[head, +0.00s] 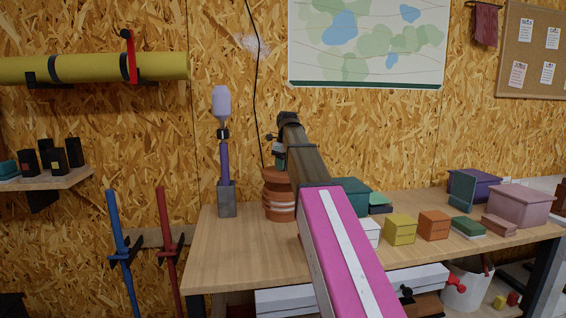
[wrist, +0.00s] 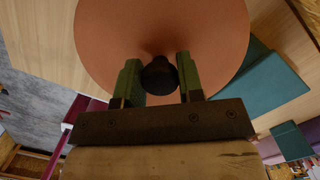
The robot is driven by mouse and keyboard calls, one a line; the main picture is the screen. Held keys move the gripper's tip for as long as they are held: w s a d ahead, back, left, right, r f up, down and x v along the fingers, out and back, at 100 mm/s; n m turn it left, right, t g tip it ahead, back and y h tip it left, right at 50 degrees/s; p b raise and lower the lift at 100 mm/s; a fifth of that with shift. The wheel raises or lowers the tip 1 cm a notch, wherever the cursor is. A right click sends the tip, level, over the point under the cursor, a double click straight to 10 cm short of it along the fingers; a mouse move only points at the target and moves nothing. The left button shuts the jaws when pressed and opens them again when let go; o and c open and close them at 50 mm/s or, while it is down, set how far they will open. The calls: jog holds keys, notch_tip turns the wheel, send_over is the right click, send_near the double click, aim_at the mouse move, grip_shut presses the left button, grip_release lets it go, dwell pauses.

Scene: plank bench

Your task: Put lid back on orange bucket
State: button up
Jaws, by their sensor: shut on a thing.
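The orange bucket (head: 281,207), with pale bands, stands on the bench left of centre in the head view. An orange rim or lid edge (head: 273,174) shows at its top. In the wrist view the round orange lid (wrist: 165,28) fills the upper middle, with a dark knob (wrist: 159,78) at its centre. My gripper (wrist: 158,68) has its two green fingers on either side of the knob, shut on it. In the head view my gripper (head: 279,158) is just above the bucket, partly hidden by my arm. Whether the lid touches the bucket's rim all round cannot be told.
A grey stand with a purple bottle-topped post (head: 226,198) is left of the bucket. A teal box (head: 351,198) is close on the right, then yellow (head: 400,230) and orange (head: 433,225) boxes. The bench's front left (head: 235,255) is clear.

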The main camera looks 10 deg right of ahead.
jog(key=shift+f, duration=2.35)
jog(key=shift+f, duration=0.15)
dwell(0.5)
jog(key=o, duration=1.5)
jog(key=shift+r, duration=3.55)
